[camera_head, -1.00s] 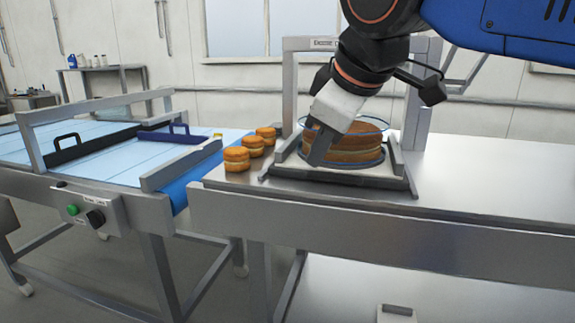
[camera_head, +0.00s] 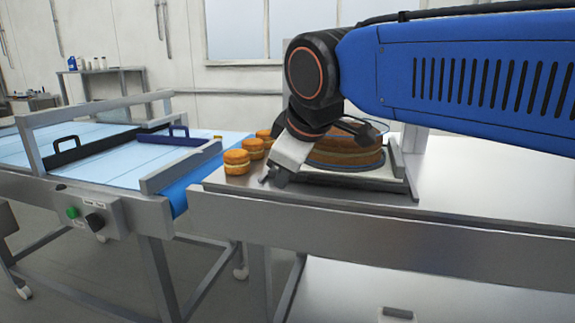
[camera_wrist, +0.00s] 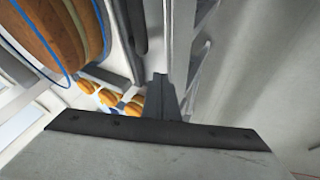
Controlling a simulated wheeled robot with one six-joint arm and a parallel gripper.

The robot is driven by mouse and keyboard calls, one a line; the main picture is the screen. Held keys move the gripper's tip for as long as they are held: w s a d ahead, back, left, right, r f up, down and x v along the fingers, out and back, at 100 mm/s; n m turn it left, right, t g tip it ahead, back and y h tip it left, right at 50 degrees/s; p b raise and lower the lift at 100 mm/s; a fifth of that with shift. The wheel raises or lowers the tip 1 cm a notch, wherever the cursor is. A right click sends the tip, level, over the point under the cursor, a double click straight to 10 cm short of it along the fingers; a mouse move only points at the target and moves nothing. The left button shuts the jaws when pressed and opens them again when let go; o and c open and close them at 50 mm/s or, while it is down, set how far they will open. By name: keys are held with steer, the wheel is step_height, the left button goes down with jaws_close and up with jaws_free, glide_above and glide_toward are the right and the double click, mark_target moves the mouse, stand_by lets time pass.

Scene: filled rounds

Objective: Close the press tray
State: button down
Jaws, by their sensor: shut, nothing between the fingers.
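The press tray (camera_head: 388,182) sits on the steel bench, pulled forward of the press frame (camera_head: 415,138), which my arm mostly hides. A large round layered cake (camera_head: 345,157) with a clear disc on top rests on it and also shows in the wrist view (camera_wrist: 60,35). My gripper (camera_head: 270,179) is shut and empty, pointing down at the tray's front left corner. I cannot tell whether it touches the tray. In the wrist view the shut fingers (camera_wrist: 163,95) show at the centre.
Several small filled rounds (camera_head: 237,162) stand on the bench just left of my gripper. A conveyor (camera_head: 110,165) with a blue belt and a control box (camera_head: 92,212) lies further left. The bench top (camera_head: 490,190) right of the tray is clear.

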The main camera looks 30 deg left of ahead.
steer(key=shift+w+a+r, duration=0.1)
steer(key=shift+w+a, duration=0.1)
steer(key=shift+w, duration=0.6)
steer(key=shift+w+a, duration=0.15)
steer(key=shift+w, duration=0.65)
steer(key=w+a, duration=0.1)
steer(key=w, duration=0.4)
steer(key=w+a, duration=0.1)
steer(key=w, duration=0.5)
steer(key=w+a, duration=0.2)
steer(key=w, duration=0.4)
steer(key=shift+w+a, duration=0.1)
steer(key=shift+w, duration=0.15)
steer(key=shift+w+a, duration=0.1)
steer(key=shift+w, duration=0.55)
steer(key=shift+w+r, duration=0.1)
steer(key=shift+w, duration=0.1)
steer(key=shift+r, duration=0.1)
steer(key=shift+d+r, duration=0.2)
steer(key=shift+r, duration=0.3)
steer(key=v, duration=1.6)
steer(key=shift+s+d+f, duration=0.1)
steer(key=shift+s+d, duration=0.15)
steer(key=shift+s, duration=0.1)
